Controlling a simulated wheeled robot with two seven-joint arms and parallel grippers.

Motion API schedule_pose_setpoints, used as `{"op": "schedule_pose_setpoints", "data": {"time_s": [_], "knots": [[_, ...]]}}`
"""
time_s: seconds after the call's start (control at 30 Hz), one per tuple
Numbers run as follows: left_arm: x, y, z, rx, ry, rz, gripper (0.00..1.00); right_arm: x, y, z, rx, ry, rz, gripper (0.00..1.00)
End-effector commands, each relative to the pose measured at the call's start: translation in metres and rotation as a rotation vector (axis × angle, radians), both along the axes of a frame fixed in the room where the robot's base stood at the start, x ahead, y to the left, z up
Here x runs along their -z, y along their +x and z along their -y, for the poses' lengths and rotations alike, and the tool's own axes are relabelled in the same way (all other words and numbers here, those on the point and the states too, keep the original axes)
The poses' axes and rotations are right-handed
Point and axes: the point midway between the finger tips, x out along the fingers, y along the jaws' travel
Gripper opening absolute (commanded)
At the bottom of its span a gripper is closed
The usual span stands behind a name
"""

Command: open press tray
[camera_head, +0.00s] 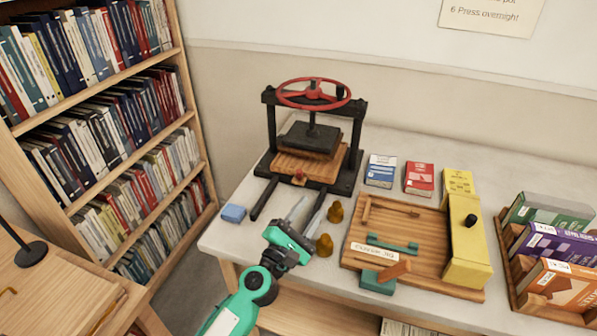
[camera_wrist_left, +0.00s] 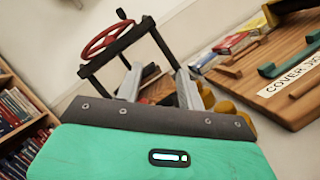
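The book press (camera_head: 312,140) stands on the table with a black frame and a red handwheel (camera_head: 313,94). Its wooden tray (camera_head: 318,168) sits under the dark pressing plate, between two black rails that reach forward. A small red-brown knob (camera_head: 299,177) is on the tray's front edge. My left gripper (camera_head: 308,207) is in front of the press, over the front ends of the rails, with its two pale fingers apart and nothing seen between them. It also shows in the left wrist view (camera_wrist_left: 158,80), pointing at the press. My right gripper is not in view.
Two brass weights (camera_head: 330,228) stand just right of my left gripper, and a blue block (camera_head: 233,213) lies to its left. A wooden jig board (camera_head: 400,240) with a yellow block is farther right. Several small boxes (camera_head: 419,178) stand behind it. A bookshelf (camera_head: 170,120) is at left.

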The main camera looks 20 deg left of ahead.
Motion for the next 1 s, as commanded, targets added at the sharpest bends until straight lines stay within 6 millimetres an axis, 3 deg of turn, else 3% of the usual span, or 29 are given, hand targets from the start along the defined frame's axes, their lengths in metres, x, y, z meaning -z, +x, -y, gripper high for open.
{"op": "schedule_pose_setpoints", "data": {"time_s": [0.1,0.33,0.63,1.0], "knots": [[0.011,0.034,-0.029,-0.1,-0.301,-0.11,0.39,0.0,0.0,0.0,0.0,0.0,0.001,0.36],[0.045,0.068,-0.06,-0.242,-0.673,-0.284,0.39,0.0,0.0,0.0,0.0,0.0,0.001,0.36],[0.055,0.089,-0.067,-0.278,-0.75,-0.327,0.39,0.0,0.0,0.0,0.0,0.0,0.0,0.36],[0.054,0.156,-0.076,-0.278,-0.747,-0.326,0.39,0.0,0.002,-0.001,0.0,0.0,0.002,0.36]]}}
